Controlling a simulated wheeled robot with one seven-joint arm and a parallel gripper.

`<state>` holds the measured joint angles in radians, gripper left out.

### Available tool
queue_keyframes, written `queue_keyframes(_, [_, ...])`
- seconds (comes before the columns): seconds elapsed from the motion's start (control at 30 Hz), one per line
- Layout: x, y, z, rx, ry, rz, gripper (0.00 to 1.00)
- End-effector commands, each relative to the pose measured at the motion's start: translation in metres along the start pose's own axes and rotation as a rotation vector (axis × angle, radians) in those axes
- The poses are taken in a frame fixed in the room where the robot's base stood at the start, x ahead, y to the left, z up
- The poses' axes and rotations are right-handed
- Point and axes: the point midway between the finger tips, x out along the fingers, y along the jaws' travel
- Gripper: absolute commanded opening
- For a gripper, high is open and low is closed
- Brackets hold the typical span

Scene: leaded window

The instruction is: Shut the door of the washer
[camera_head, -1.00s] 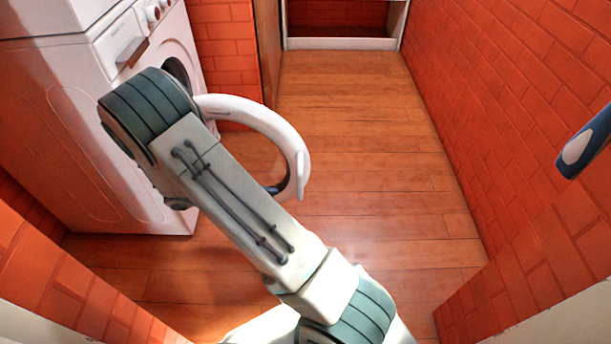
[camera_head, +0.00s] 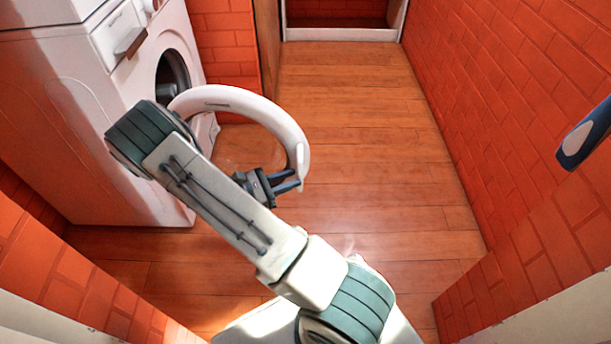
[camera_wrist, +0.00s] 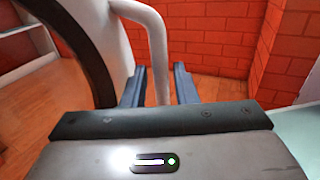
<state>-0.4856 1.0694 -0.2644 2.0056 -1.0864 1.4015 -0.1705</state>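The white washer (camera_head: 75,140) stands at the left. Its dark round opening (camera_head: 172,72) is partly visible behind my arm. Its door (camera_head: 262,112), a white ring, stands wide open, swung out to the right over the floor. The door also shows in the wrist view (camera_wrist: 108,40) as a white rim with a dark edge. My gripper (camera_head: 293,181) is at the door's outer right edge. In the wrist view my gripper (camera_wrist: 160,80) is open, with the curved white door handle (camera_wrist: 157,50) between its two fingers. A gap shows beside the right finger; contact at the left finger is unclear.
Red brick walls close in at the right (camera_head: 510,110) and behind the washer. The wooden floor (camera_head: 370,140) is clear right of the door. A blue and white object (camera_head: 585,138) shows at the right edge. A white-framed recess (camera_head: 340,34) is at the back.

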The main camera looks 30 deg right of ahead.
Motion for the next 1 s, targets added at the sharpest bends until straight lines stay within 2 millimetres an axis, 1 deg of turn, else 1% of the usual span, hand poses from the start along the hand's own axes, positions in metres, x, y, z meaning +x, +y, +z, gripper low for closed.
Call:
queue_keyframes(0.03, [0.011, 0.0, -0.002, 0.0, -0.002, -0.003, 0.26])
queue_keyframes(0.1, [0.023, 0.0, -0.002, 0.001, 0.0, -0.003, 0.26])
queue_keyframes(0.2, [0.037, 0.0, -0.002, 0.002, -0.001, -0.002, 0.26])
queue_keyframes(0.3, [0.046, 0.0, -0.001, 0.001, 0.0, -0.001, 0.26])
queue_keyframes(0.47, [0.052, 0.0, 0.0, 0.001, 0.0, 0.001, 0.26])
queue_keyframes(0.67, [0.052, 0.0, 0.0, 0.001, 0.0, 0.001, 0.26])
queue_keyframes(0.7, [0.052, 0.0, 0.0, 0.001, 0.0, 0.001, 0.23])
queue_keyframes(0.77, [0.052, 0.0, 0.0, 0.001, 0.0, 0.001, 0.07])
queue_keyframes(0.8, [0.052, 0.0, 0.0, 0.001, 0.0, 0.0, 0.0])
queue_keyframes(1.0, [0.052, 0.002, 0.001, 0.001, 0.0, 0.007, 0.0])
